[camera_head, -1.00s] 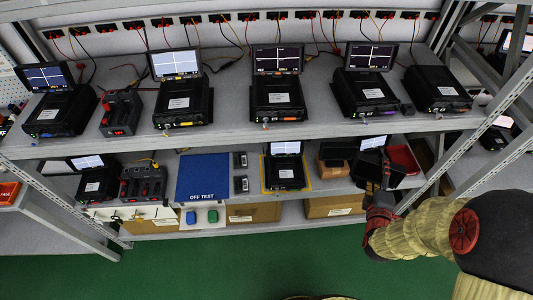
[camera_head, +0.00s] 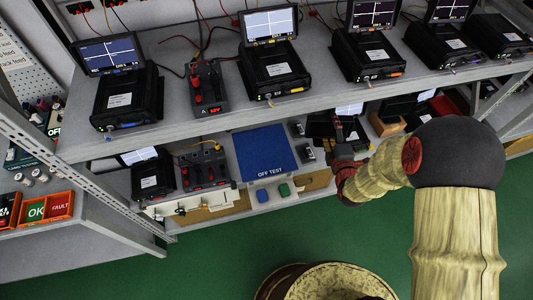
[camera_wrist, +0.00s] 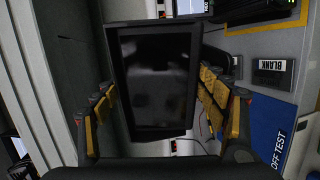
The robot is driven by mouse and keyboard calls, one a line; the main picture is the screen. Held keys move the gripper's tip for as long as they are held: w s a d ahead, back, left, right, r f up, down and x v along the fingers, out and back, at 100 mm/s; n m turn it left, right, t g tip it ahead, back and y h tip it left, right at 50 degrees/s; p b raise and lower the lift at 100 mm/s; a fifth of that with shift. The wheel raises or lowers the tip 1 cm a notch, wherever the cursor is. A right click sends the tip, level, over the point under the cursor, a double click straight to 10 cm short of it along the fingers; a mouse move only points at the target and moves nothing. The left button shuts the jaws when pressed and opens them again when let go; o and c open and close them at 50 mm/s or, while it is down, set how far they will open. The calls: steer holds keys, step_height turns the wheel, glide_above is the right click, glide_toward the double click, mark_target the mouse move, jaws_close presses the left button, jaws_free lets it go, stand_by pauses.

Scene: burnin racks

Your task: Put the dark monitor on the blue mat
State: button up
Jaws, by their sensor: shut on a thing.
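The dark monitor (camera_wrist: 153,85) fills the middle of the wrist view, its blank black screen facing the camera and slightly tilted. My gripper (camera_wrist: 157,88) is shut on it, with a finger at each side edge. In the head view my gripper (camera_head: 343,148) is at the front of the lower shelf, right of the blue mat; the monitor is hard to make out there. The blue mat (camera_head: 263,152), marked OFF TEST, lies bare on the lower shelf. It also shows at the right of the wrist view (camera_wrist: 268,125), apart from the monitor.
Two small black blocks (camera_head: 306,153) lie along the mat's right edge; one reads BLANK (camera_wrist: 272,65). A red-lit power unit (camera_head: 205,165) stands left of the mat. Green and blue pieces (camera_head: 284,190) sit in front. The upper shelf (camera_head: 190,122) overhangs behind.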

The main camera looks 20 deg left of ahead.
steer(key=a+f+n+g+y+b, duration=0.1)
steer(key=a+f+n+y, duration=0.15)
steer(key=a, duration=0.45)
steer(key=a+f+n+g+y+b, duration=0.1)
steer(key=a+f+b, duration=0.1)
steer(key=a+f, duration=0.3)
steer(key=b, duration=0.4)
glide_above(265, 147)
step_height(265, 147, down, 8)
steer(key=shift+a+f+m+b, duration=0.2)
steer(key=shift+f+b, duration=0.8)
steer(key=shift+f, duration=0.85)
steer(key=shift+f, duration=0.1)
steer(key=o, duration=1.6)
steer(key=shift+d+f, duration=0.1)
steer(key=shift+o, duration=0.3)
steer(key=shift+s, duration=0.1)
